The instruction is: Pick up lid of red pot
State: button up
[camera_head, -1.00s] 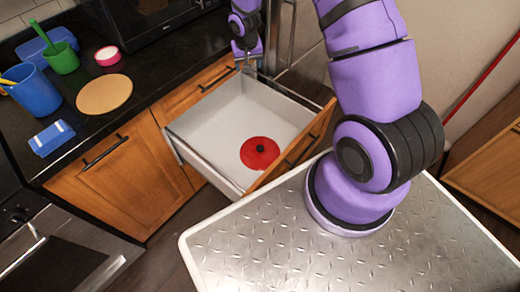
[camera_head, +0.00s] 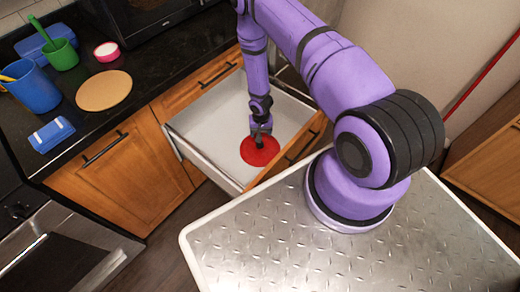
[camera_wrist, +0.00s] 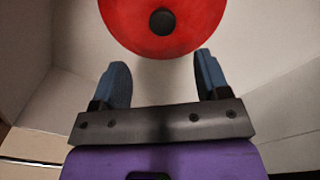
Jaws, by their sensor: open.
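The red lid (camera_head: 262,151) with a dark round knob lies flat in the open white drawer, near the drawer front. In the wrist view the lid (camera_wrist: 185,35) fills the top middle, its black knob (camera_wrist: 162,21) facing me. My gripper (camera_head: 260,137) is down inside the drawer over the lid and hides the knob in the head view. In the wrist view my gripper (camera_wrist: 162,78) is open, with its two blue-grey fingers apart and nothing between them. The lid lies beyond the fingertips. No red pot shows.
The open drawer (camera_head: 215,118) has raised walls around the lid and is otherwise empty. Its wooden front (camera_head: 300,147) stands near my body. The black counter (camera_head: 150,72) holds a blue cup (camera_head: 35,88), a green cup (camera_head: 62,56) and a round board (camera_head: 104,90).

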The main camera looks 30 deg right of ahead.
aim_at(260, 147)
notch_tip(260, 147, down, 10)
jog(key=shift+w+a, duration=0.1)
jog(key=shift+a, duration=0.05)
dwell(0.5)
jog(key=c, duration=1.2)
jog(key=shift+o, duration=0.2)
jog(key=shift+r, duration=0.1)
